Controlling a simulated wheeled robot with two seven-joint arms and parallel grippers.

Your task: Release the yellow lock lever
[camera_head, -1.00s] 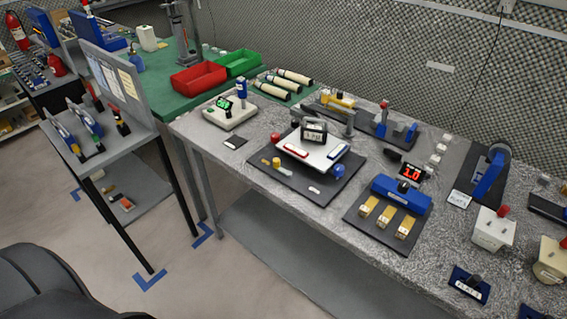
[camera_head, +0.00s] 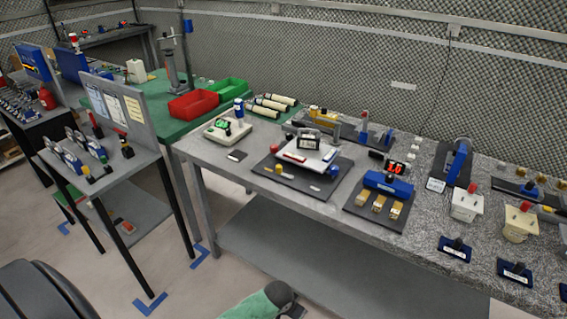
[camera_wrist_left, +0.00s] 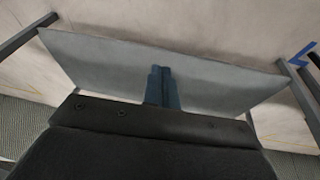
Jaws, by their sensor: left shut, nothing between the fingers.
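A small yellow part (camera_head: 279,168) stands on the dark base plate of the white fixture on the bench. Another yellow part (camera_head: 318,112) lies on a dark plate at the back of the bench. I cannot tell which is the lock lever; both are small here. My left gripper (camera_wrist_left: 162,72) is shut and empty in the left wrist view, its bluish fingers over a grey shelf board. A green and dark arm part of mine shows at the bottom edge of the head view, below and in front of the bench, away from both yellow parts. My right gripper is not in view.
The long grey bench (camera_head: 225,171) carries several fixtures, with a blue block unit (camera_head: 388,183) right of the white fixture (camera_head: 305,155). A tool stand (camera_head: 100,175) is at the left. Red (camera_head: 195,104) and green (camera_head: 226,91) bins are behind. Floor before the bench is open.

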